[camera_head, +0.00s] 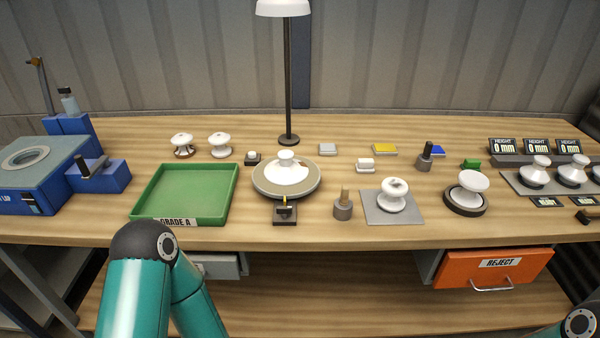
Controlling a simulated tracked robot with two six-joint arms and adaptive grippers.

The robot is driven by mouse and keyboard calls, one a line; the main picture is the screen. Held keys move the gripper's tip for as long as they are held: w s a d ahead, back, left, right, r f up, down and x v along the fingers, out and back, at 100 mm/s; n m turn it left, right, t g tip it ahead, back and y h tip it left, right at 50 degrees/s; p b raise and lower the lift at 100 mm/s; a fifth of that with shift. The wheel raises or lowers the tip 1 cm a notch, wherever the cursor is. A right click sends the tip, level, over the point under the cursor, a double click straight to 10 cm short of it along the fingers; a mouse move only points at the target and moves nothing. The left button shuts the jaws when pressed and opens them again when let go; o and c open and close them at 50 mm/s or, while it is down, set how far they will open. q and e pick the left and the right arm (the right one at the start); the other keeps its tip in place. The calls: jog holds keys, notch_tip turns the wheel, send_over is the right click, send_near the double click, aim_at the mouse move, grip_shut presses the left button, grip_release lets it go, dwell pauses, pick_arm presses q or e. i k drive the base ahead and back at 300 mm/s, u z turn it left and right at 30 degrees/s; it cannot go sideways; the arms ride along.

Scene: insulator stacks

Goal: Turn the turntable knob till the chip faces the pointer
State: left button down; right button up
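The turntable (262,189) is a round tan disc with a dark edge, left of the table's middle. A white insulator (287,165) sits on it. No chip can be made out on the insulator from here. A yellow pointer (285,201) stands on a small black block (285,214) at the turntable's front edge. I cannot tell for certain which part is the turntable knob; a small black block with a white top (253,158) is behind the turntable to the left. Neither gripper shows; only teal parts of my arms are visible at the bottom.
A green GRADE A tray (146,213) lies left of the turntable. A grey post with a wooden peg (343,205) and an insulator on a grey plate (393,196) stand to its right. A lamp pole (288,80) rises behind. An orange REJECT drawer (493,269) is below right.

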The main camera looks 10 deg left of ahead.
aim_at(284, 210)
jog(key=u, duration=1.2)
jog(key=i, duration=0.1)
jog(key=z, duration=2.65)
jog(key=k, duration=1)
jog(key=u, duration=1.45)
jog(key=i, duration=0.5)
jog(key=z, duration=0.05)
